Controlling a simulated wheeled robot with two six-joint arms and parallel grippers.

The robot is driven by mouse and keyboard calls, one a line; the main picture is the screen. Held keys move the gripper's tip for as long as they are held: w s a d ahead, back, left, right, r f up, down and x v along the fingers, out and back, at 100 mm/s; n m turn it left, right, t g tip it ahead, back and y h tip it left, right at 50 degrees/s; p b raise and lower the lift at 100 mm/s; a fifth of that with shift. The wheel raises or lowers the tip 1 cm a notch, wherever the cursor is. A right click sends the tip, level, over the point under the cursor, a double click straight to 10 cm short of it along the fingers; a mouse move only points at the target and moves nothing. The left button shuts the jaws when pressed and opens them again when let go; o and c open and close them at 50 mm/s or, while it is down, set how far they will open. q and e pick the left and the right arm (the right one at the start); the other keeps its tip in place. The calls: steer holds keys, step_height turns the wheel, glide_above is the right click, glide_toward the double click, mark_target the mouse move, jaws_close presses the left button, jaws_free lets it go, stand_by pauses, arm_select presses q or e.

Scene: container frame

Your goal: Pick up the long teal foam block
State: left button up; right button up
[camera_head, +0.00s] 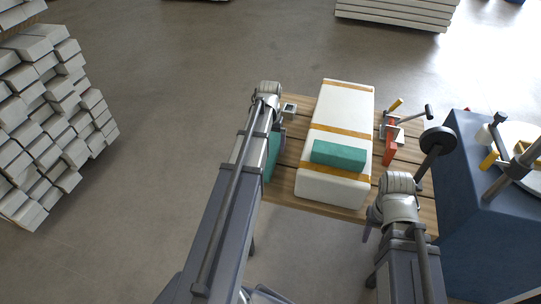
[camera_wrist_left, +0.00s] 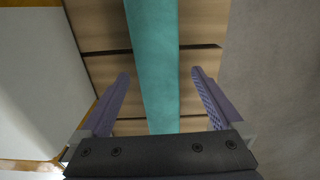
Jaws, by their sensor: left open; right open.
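The long teal foam block (camera_wrist_left: 153,70) runs lengthwise between the two purple fingers of my left gripper (camera_wrist_left: 160,78) in the left wrist view. The fingers are open, with a gap on each side of it. In the head view the long block (camera_head: 271,158) lies on the wooden slatted table, left of a white box, partly hidden by my left arm. A shorter teal block (camera_head: 338,156) rests on top of the white box. My right gripper (camera_head: 367,232) is open near the table's front right; only a bit of a purple finger shows below the wrist.
The white box (camera_head: 345,104) with orange straps stands close to the right of the long block. Red and yellow-handled tools (camera_head: 391,148) lie right of it. A blue cabinet (camera_head: 458,215) stands at right. Open floor lies left of the table.

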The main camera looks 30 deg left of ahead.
mark_target(270, 148)
arm_select(q)
steer(key=f+b, duration=0.3)
steer(key=f, duration=0.1)
steer(key=shift+w, duration=0.2)
steer(key=c, duration=1.4)
